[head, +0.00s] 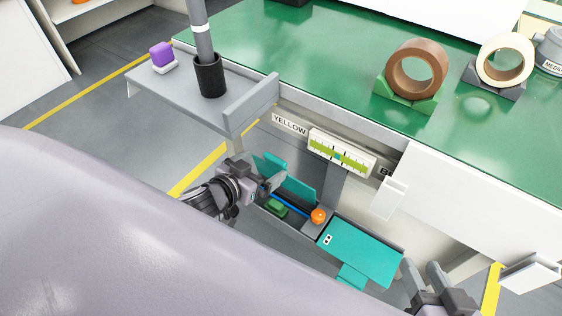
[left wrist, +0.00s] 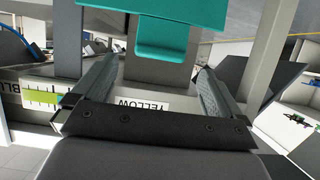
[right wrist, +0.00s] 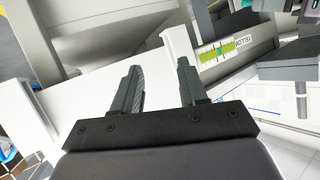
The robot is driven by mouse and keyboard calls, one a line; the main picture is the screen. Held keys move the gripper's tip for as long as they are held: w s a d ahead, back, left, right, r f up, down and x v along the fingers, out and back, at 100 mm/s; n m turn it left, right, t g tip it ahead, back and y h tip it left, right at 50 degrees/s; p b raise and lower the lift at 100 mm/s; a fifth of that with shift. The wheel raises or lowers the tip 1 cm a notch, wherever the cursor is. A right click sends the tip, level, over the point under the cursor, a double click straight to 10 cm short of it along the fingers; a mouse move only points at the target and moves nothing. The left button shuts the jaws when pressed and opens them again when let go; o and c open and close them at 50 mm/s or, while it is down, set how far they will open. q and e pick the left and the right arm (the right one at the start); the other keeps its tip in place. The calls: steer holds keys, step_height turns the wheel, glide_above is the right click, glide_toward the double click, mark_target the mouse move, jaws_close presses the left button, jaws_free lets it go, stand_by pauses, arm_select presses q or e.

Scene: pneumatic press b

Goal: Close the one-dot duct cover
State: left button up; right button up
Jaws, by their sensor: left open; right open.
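A teal duct cover (head: 297,190) stands raised over the left part of the duct in the head view; no dot mark is readable on it. A second teal cover (head: 362,254) lies flat over the right part and bears a small label that looks like two dots. My left gripper (head: 277,181) is open beside the raised cover. In the left wrist view a teal panel with a tab (left wrist: 165,38) shows ahead of the open, empty fingers (left wrist: 150,85). My right gripper (head: 440,280) is open and empty, right of the flat cover.
The uncovered duct holds a blue line, a green block (head: 276,207) and an orange ball (head: 318,215). Above are a gauge panel (head: 342,153), a YELLOW label (head: 289,124) and a green bench (head: 330,60). A grey shelf (head: 205,103) juts out at the left.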

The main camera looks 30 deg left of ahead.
mark_target(273, 160)
arm_select(q)
steer(key=shift+b+x, duration=1.1)
steer(key=shift+x, duration=2.05)
arm_select(e)
steer(key=shift+w+a+f+y, duration=0.15)
steer(key=shift+a+y, duration=0.15)
steer(key=shift+a, duration=0.15)
steer(key=shift+w+a+f+y, duration=0.15)
steer(key=shift+a+y, duration=0.15)
steer(key=shift+a, duration=0.15)
